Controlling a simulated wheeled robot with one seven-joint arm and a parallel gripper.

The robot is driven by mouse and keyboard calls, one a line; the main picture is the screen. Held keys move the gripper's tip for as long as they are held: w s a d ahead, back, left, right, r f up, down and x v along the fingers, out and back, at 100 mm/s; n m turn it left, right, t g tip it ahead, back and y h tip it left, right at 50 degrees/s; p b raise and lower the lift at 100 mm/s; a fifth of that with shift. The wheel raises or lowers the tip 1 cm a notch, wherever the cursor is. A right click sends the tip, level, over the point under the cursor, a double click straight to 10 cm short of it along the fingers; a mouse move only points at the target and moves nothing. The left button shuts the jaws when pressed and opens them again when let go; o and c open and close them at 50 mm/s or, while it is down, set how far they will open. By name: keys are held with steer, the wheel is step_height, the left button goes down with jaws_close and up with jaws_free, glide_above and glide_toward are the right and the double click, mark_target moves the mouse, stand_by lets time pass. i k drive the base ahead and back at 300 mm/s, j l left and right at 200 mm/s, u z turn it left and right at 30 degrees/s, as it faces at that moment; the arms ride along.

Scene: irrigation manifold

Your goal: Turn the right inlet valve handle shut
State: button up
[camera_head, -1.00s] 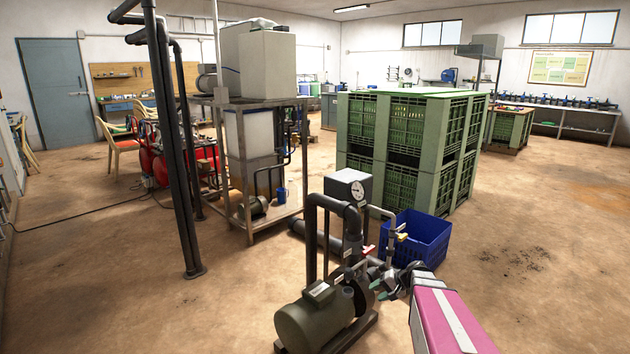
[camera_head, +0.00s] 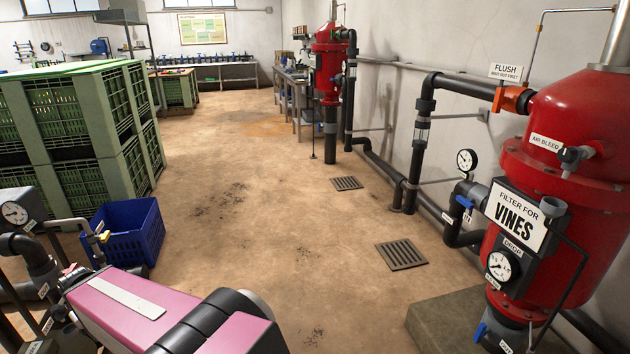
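A large red filter tank (camera_head: 555,190) marked "FILTER FOR VINES" stands at the right in the head view. A blue valve handle (camera_head: 464,202) sits on the black pipe at its left, below a round gauge. A small tag by this handle is too small to read. Another blue handle (camera_head: 480,331) shows low at the tank's foot. I cannot tell for certain which is the right inlet valve. My gripper (camera_head: 62,328) is at the lower left, over the pump piping and far from the red tank. Its fingers are too small and dark to make out.
A second red filter (camera_head: 328,65) stands further back along the wall. Green crates (camera_head: 85,125) and a blue bin (camera_head: 128,232) are at the left. The middle floor is open, with two drain grates (camera_head: 401,254). A low plinth (camera_head: 450,320) lies before the tank.

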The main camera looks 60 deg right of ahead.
mark_target(467, 203)
steer(key=z, duration=3.2)
